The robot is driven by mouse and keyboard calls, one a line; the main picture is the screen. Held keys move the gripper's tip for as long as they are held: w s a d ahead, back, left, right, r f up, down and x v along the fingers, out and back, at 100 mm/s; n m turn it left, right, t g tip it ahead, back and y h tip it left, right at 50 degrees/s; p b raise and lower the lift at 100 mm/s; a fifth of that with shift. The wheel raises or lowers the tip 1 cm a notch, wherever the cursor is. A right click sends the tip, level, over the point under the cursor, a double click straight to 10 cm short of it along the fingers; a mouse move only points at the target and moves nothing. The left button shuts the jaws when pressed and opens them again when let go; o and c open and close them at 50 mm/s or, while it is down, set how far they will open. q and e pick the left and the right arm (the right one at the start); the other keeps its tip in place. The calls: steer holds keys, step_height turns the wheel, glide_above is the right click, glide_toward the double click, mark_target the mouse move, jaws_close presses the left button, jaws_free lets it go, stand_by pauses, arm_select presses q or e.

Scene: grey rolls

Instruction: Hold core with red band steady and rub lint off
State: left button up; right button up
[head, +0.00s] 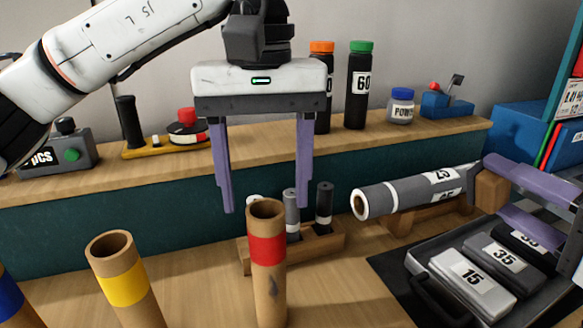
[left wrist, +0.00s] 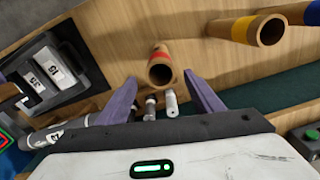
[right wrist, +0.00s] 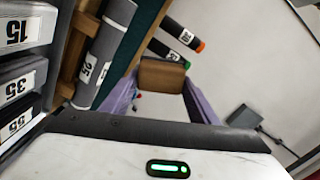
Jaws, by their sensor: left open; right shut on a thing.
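The core with the red band (head: 267,265) is an upright cardboard tube at the front middle of the head view. A dark grey patch of lint (head: 277,283) shows on its side below the band. My left gripper (head: 266,207) is open, pointing down, with its purple fingers apart on either side above the core's mouth. In the left wrist view the core (left wrist: 161,73) appears between the fingertips, not gripped. My right gripper (head: 495,187) is shut on a brown block (head: 490,192), held near the end of the grey roll; the block (right wrist: 162,76) also shows in the right wrist view.
Cores with a yellow band (head: 122,283) and a blue band (head: 12,303) stand to the left. Behind the red-banded core is a wooden rack (head: 330,240) with small rolls. A grey roll (head: 410,192) lies on a wooden cradle. A tray (head: 425,285) holds labelled blocks at right.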

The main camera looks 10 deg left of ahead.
mark_target(268, 255)
arm_select(q)
steer(key=f+b, duration=0.1)
steer(key=f, duration=1)
steer(key=shift+s+f, duration=0.15)
steer(key=shift+s, duration=0.05)
steer(key=shift+c, duration=0.4)
steer(key=c, duration=1.1)
